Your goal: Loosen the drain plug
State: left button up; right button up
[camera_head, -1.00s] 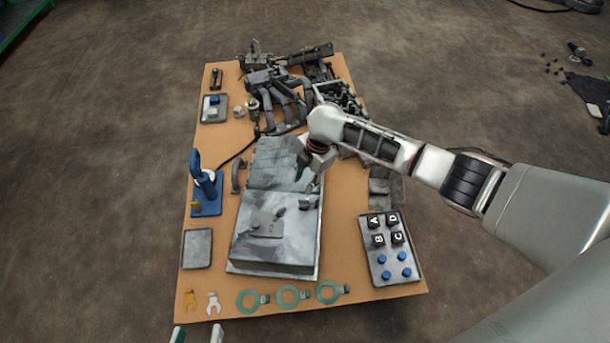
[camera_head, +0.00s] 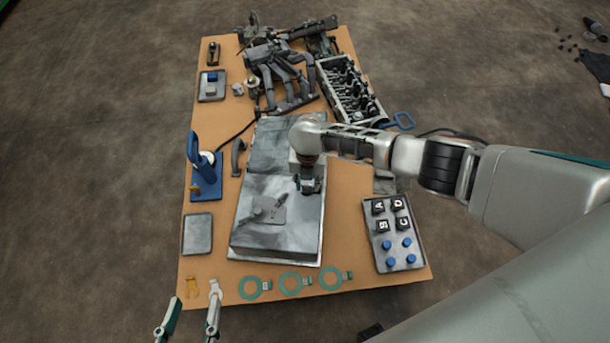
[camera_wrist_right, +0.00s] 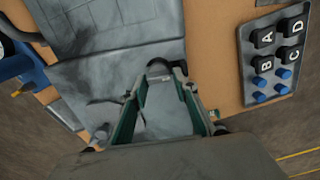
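The grey oil pan (camera_head: 275,238) lies on the board, with a flat raised shape (camera_head: 267,210) on its top face. My right gripper (camera_head: 308,188) points down over the pan's right side and hides the spot beneath it. In the right wrist view, the fingers of my right gripper (camera_wrist_right: 167,76) converge around a dark rounded part (camera_wrist_right: 170,73), likely the drain plug; whether they press on it cannot be told. My left gripper (camera_head: 190,312) is at the bottom left, its fingers apart.
A blue upright tool (camera_head: 204,178) stands left of the pan. A tray with lettered black blocks and blue pegs (camera_head: 404,262) lies to the right. Green rings (camera_head: 290,282) lie along the front edge. An engine block (camera_head: 350,88) and manifold (camera_head: 285,75) fill the back.

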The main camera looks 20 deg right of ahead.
jog(key=shift+f, duration=0.55)
pick_arm(q)
jog(key=shift+w+d+r, duration=0.1)
jog(key=shift+d+r, duration=0.1)
jog(key=shift+d, duration=0.15)
pick_arm(e)
jog(key=shift+w, duration=0.1)
jog(key=shift+r, duration=0.1)
